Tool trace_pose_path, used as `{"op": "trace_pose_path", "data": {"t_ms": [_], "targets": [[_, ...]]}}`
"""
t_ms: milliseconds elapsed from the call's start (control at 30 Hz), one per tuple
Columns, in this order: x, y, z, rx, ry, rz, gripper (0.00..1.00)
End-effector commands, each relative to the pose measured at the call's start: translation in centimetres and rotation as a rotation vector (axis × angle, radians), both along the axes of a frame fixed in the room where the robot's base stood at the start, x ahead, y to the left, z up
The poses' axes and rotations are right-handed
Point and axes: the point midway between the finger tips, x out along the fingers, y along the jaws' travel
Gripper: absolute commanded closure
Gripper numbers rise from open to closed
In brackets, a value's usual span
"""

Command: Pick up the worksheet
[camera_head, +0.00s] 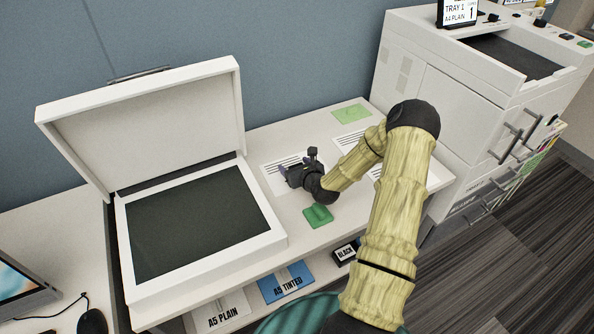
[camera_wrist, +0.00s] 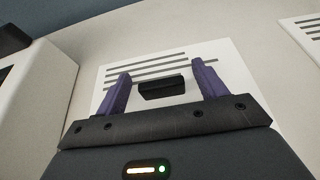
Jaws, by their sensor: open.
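A white worksheet with dark printed lines (camera_head: 273,184) lies on the counter to the right of the open scanner, partly hidden by my gripper. It also shows in the wrist view (camera_wrist: 225,52), with a small black block (camera_wrist: 161,87) that appears between my purple fingers. My gripper (camera_head: 284,171) is open above this sheet; it also shows in the wrist view (camera_wrist: 160,71). The fingers stand to either side of the block, and I cannot tell whether they touch it. A second lined sheet (camera_head: 349,141) lies further right, partly behind my arm.
The scanner (camera_head: 262,243) stands left with its lid (camera_head: 150,120) raised. A large printer (camera_head: 450,110) bounds the right. Paper packs (camera_head: 287,283) lie on the shelf below.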

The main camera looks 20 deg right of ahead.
Motion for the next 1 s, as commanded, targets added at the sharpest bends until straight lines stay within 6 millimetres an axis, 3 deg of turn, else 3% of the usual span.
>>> {"op": "trace_pose_path", "data": {"t_ms": [233, 400, 500, 800, 1000], "targets": [[-0.1, -0.3, 0.0, 0.0, 0.0, -0.005, 0.29], [-0.2, -0.5, 0.0, 0.0, 0.0, -0.009, 0.62], [-0.2, -0.5, 0.0, 0.0, 0.0, -0.009, 0.77], [-0.1, -0.5, 0.4, -0.001, -0.002, -0.008, 0.77], [-0.1, -0.5, 2.9, -0.001, -0.003, -0.007, 0.77]]}}
